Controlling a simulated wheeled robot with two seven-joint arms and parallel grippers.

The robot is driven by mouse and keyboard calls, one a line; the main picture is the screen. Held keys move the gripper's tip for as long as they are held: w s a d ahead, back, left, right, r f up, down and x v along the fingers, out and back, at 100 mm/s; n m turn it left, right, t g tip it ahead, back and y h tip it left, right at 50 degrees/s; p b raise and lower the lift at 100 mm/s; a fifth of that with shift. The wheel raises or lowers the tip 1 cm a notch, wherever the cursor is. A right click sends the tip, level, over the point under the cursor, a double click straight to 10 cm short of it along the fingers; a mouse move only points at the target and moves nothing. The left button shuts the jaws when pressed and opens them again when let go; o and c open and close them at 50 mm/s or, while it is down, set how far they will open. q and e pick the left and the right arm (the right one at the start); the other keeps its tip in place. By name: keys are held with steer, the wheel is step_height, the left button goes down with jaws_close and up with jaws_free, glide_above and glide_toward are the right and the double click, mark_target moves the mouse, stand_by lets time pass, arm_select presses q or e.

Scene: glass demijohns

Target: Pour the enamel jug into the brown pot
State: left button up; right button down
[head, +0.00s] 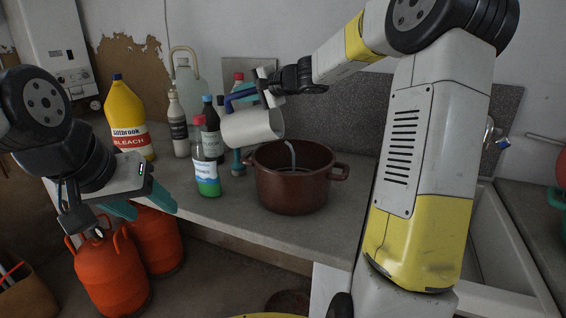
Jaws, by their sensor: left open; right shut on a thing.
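The white enamel jug (254,126) with a blue handle is tilted, mouth to the right, above the left side of the brown pot (292,190). A thin pale stream falls from its mouth into the pot. The pot stands upright on the counter, open at the top, with side handles; its liquid level is hard to tell. My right gripper (266,87) is shut on the jug at its handle; the jug partly hides the grip. My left gripper (104,204) is open and empty, low at the left by the counter's front edge, far from jug and pot.
Close left of the pot stand a green-bottomed bottle (206,172) and dark bottles. A yellow bleach bottle (126,118), a white bottle (178,126) and a clear demijohn (186,78) stand farther left. Orange gas cylinders (110,275) are below. Counter (240,218) in front is clear. A sink (500,240) is right.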

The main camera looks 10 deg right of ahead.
mark_target(256, 92)
steer(key=shift+s+d+r+m+t+y+p, duration=0.1)
steer(key=shift+s+d+m+t+y+p, duration=0.2)
steer(key=shift+d, duration=0.55)
steer(key=shift+s+d+r+t+y+p, duration=0.1)
steer(key=shift+s+d+t+y, duration=0.15)
steer(key=shift+s+d, duration=0.45)
stand_by(0.7)
steer(key=shift+s+d+r+m+t+y, duration=0.2)
steer(key=shift+d+r+t+y, duration=0.15)
steer(key=shift+d, duration=0.35)
steer(key=shift+s+d+r+m+t+y, duration=0.1)
steer(key=shift+s+d+r+t+y, duration=0.15)
steer(key=shift+d, duration=0.45)
stand_by(0.6)
